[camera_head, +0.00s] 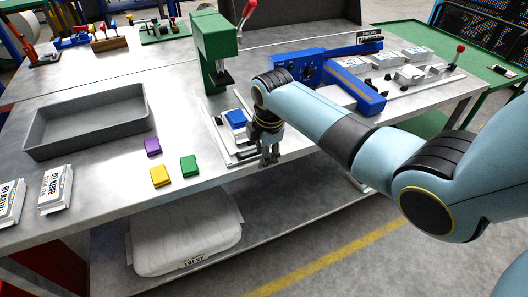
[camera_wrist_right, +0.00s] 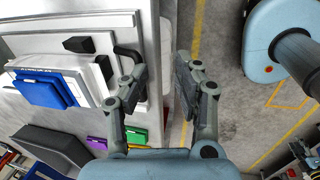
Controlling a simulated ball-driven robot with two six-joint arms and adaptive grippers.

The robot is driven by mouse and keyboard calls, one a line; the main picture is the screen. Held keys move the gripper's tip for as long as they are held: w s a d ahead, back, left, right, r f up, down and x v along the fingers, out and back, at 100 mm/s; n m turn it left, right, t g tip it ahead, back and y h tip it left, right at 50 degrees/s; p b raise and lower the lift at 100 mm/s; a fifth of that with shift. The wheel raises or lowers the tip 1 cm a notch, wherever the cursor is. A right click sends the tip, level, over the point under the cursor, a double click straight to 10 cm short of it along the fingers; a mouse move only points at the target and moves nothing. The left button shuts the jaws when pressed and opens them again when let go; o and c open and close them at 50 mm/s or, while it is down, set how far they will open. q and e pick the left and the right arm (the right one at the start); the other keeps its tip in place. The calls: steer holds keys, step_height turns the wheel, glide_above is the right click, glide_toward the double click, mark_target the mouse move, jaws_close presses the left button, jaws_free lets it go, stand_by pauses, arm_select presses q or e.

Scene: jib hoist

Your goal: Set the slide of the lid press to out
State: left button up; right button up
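The lid press (camera_head: 214,45) is a green frame with a red-knobbed lever, standing mid-table. At its foot is the pale slide (camera_head: 243,146) with a blue box (camera_head: 236,118) on it. The right wrist view shows the slide's plate (camera_wrist_right: 88,72), the blue box (camera_wrist_right: 45,88) and a black hooked handle (camera_wrist_right: 130,54) at the slide's edge. My right gripper (camera_head: 269,158) points down at the table's front edge, beside the slide. In the wrist view my right gripper (camera_wrist_right: 155,78) is open, its left finger close to the handle; contact cannot be told. My left gripper is out of view.
A grey bin (camera_head: 88,142) stands at left, with purple (camera_head: 152,146), yellow (camera_head: 160,176) and green (camera_head: 189,165) boxes near it. A blue hoist arm (camera_head: 345,85) lies behind my right arm. A white sack (camera_head: 185,235) lies on the lower shelf.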

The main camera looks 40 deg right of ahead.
step_height(320, 180, up, 12)
steer(key=s+p, duration=0.2)
steer(key=p, duration=0.3)
steer(key=shift+s+a+p, duration=0.15)
steer(key=shift+a+p, duration=0.15)
steer(key=shift+p, duration=0.1)
stand_by(0.5)
step_height(320, 180, up, 12)
steer(key=s, duration=0.2)
steer(key=shift+s+a, duration=0.15)
steer(key=shift+a, duration=0.1)
stand_by(0.3)
